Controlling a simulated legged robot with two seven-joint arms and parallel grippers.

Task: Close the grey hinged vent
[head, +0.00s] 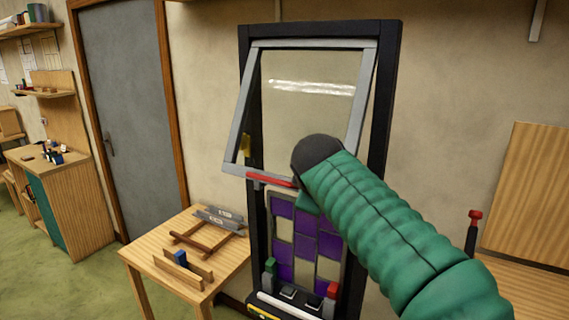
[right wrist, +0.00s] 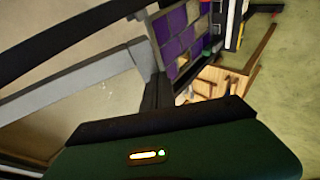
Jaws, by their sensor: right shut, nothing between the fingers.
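The grey hinged vent (head: 243,107) is a glazed frame in the upper part of a dark panel frame (head: 386,110). Its top edge meets the dark frame and its lower edge stands out from it, so it is open. A red strip (head: 268,180) lies on its bottom rail. Its grey frame also shows in the right wrist view (right wrist: 78,76). My right arm crosses in front of the vent's lower right corner. My right gripper (right wrist: 160,122) is shut and empty close to the vent; its fingertips are not clear, and I cannot tell whether it touches. My left gripper is out of view.
Purple and cream leaded panes (head: 303,240) fill the frame below the vent. A small wooden table (head: 145,254) with bars and wooden pieces stands at left. A wooden board (head: 530,195) and a red-topped post (head: 472,230) are at right. Green floor lies open at left.

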